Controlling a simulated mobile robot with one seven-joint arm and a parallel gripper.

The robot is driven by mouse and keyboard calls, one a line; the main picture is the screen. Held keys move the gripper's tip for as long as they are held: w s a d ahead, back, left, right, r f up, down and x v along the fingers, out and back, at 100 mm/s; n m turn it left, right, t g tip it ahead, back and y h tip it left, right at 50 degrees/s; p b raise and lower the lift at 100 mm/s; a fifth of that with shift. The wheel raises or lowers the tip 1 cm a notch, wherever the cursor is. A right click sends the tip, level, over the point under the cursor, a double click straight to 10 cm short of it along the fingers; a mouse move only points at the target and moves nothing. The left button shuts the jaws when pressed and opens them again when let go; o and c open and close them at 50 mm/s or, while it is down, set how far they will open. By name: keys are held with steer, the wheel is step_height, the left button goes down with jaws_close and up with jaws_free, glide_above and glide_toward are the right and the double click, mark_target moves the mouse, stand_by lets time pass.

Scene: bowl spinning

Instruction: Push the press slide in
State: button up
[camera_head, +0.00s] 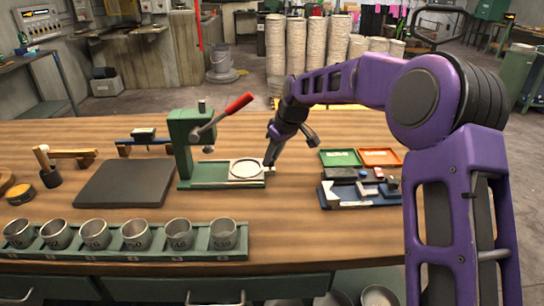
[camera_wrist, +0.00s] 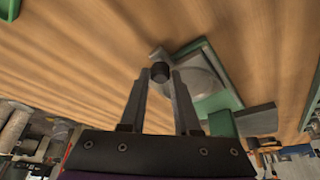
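The green press (camera_head: 190,135) with a red-handled lever (camera_head: 235,107) stands on the wooden bench. Its slide (camera_head: 254,180) sticks out to the right of the column, with a round pale metal disc (camera_head: 247,169) on it. In the wrist view the disc (camera_wrist: 203,66) lies beyond the right finger. My gripper (camera_head: 269,162) points down at the slide's right end. In the wrist view my gripper (camera_wrist: 160,78) has its fingers apart. A dark round knob (camera_wrist: 160,72) shows between the fingertips, with small gaps beside it; whether anything touches is unclear.
A row of metal cups (camera_head: 133,236) in a green rack lines the front edge. A dark mat (camera_head: 125,183) lies left of the press. Green (camera_head: 340,158) and orange (camera_head: 380,157) trays and a parts tray (camera_head: 345,202) lie to the right. Bare bench separates them from the press.

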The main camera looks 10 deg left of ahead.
jaws_close()
stand_by(0.7)
steer(key=shift+a, duration=0.1)
